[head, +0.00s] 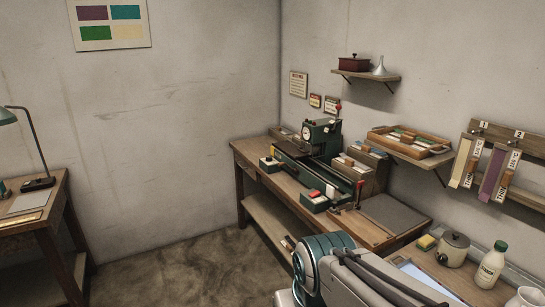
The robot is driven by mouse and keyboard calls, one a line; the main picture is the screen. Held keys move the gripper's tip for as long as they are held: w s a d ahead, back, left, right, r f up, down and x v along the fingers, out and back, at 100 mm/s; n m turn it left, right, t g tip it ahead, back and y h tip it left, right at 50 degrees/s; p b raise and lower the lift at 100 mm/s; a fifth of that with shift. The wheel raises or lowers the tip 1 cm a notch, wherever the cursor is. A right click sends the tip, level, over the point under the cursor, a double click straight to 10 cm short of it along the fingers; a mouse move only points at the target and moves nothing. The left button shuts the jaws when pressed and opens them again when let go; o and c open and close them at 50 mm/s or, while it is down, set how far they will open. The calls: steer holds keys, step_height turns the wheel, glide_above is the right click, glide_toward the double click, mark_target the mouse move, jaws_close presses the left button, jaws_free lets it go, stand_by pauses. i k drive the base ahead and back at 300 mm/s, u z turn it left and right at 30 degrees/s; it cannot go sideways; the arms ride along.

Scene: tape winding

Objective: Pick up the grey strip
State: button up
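I cannot pick out a grey strip with certainty. A cream strip (463,164) hangs under label 1 on the right wall, and a purple strip (492,172) hangs under label 2. A wooden tray (442,152) on a wall shelf holds several small flat pieces, too small to tell apart. A green machine (322,138) with a long bed stands on the wooden bench (262,172). My arm shows at the bottom centre and hides part of the bench front. My gripper is not in view.
A dark flat board (396,214) lies on the bench right of the machine. A lidded pot (453,249), a yellow sponge (426,242), a white bottle (491,265) and a white cup (526,299) stand at lower right. A desk (62,212) is at left. The floor between is clear.

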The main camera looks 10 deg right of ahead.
mark_target(359, 166)
steer(key=u, duration=0.5)
steer(key=i, duration=1.5)
steer(key=z, duration=0.5)
steer(key=i, duration=1.1)
steer(key=z, duration=1.45)
steer(key=i, duration=0.75)
